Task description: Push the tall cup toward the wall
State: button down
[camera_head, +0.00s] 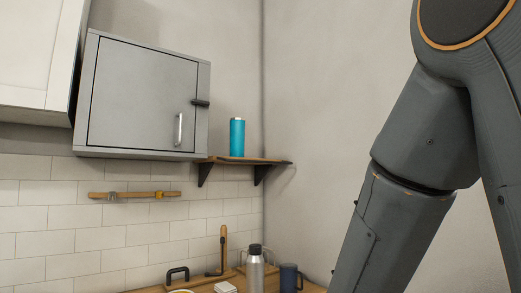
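A tall teal cup (237,137) stands upright on a small wooden wall shelf (262,160), near the shelf's left part, right of a grey cabinet. The wall is behind it. My arm fills the right side of the view, well apart from the cup. My gripper is outside the view, so its state does not show.
The grey cabinet (143,97) with a metal handle hangs left of the shelf. Below, a wooden counter (203,288) holds a steel bottle (255,270) and a dark mug (288,278). A wooden rail (135,195) is on the tiles. The shelf's right end is bare.

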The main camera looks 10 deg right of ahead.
aim_at(237, 125)
jog(key=z, duration=0.25)
jog(key=i, duration=1.1)
jog(key=u, duration=0.7)
